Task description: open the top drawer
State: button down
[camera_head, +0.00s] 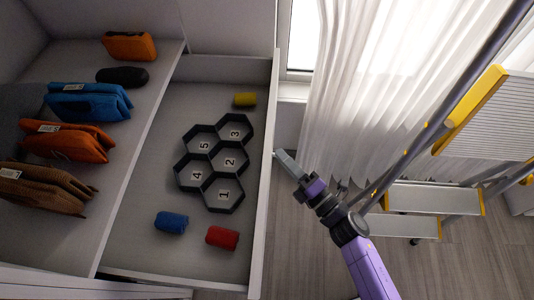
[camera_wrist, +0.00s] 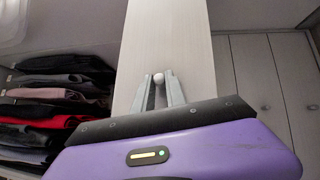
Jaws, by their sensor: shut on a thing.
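The top drawer (camera_head: 262,190) stands pulled out in the head view, with its inside open to view from above. Its pale front panel also fills the middle of the wrist view (camera_wrist: 168,35). A small round knob (camera_wrist: 158,79) sits on that panel. My gripper (camera_head: 277,154) is at the outer face of the drawer front, to its right in the head view. In the wrist view my gripper (camera_wrist: 159,88) has its two fingers on either side of the knob, shut on it.
Inside the drawer lie a black hexagon tray (camera_head: 207,166) with numbered cells, and yellow (camera_head: 245,99), blue (camera_head: 171,222) and red (camera_head: 222,237) rolls. Folded items lie on the surface to the left (camera_head: 75,228). A stepladder (camera_head: 430,197) and curtain (camera_head: 365,90) stand on the right.

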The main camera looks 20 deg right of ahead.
jog(key=shift+s+d+f, duration=0.1)
jog(key=shift+s+d, duration=0.15)
jog(key=shift+d, duration=0.45)
jog(key=c, duration=1.4)
grip_release()
jog(key=shift+o, duration=0.2)
jog(key=r+v, duration=0.1)
jog(key=v, duration=0.6)
jog(key=shift+s+f, duration=0.35)
jog(key=shift+f, duration=0.1)
jog(key=shift+d, duration=0.15)
